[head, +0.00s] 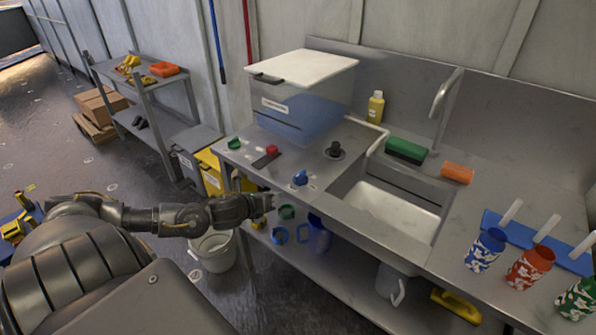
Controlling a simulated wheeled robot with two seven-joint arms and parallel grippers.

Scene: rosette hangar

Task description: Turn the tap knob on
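A steel counter holds a sink (395,208) with a tap spout (445,95) at its back. Several controls sit left of the sink: a blue knob (300,178) close to the front edge, a black knob (335,150) behind it, a red control (272,150) and a green knob (234,143). I cannot tell from their labels which one works the tap. No water shows from the spout. My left gripper (272,198) reaches in from the left, just left of and in front of the blue knob, apart from it. Its fingers are too small to read. My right gripper is out of view.
A lidded clear box (305,95) stands behind the controls. Patterned cups (529,268) stand at right. A white bucket (213,252) stands below my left arm.

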